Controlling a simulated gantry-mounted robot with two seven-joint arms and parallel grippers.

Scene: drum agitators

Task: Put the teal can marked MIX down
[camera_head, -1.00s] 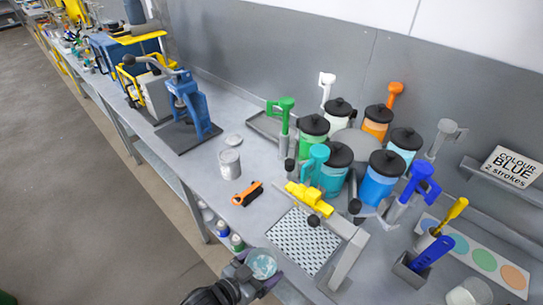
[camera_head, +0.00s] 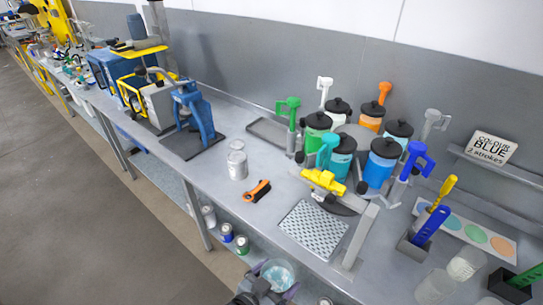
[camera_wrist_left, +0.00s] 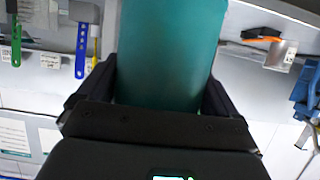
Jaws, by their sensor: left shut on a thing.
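The teal can (camera_wrist_left: 172,55) fills the upper middle of the left wrist view, between the two dark fingers of my left gripper (camera_wrist_left: 160,100). No MIX marking is visible on the side that shows. In the head view the can (camera_head: 279,272) is at the bottom edge, its open round top showing pale, swirled contents. My left gripper (camera_head: 268,284) is shut on it there, in front of the bench's front edge. The can's lower part is hidden in the head view. My right gripper is not in view.
A perforated metal plate (camera_head: 312,230) lies on the bench near the yellow-handled dispenser (camera_head: 323,181). Several colour canisters are behind. Bare bench lies around the brush.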

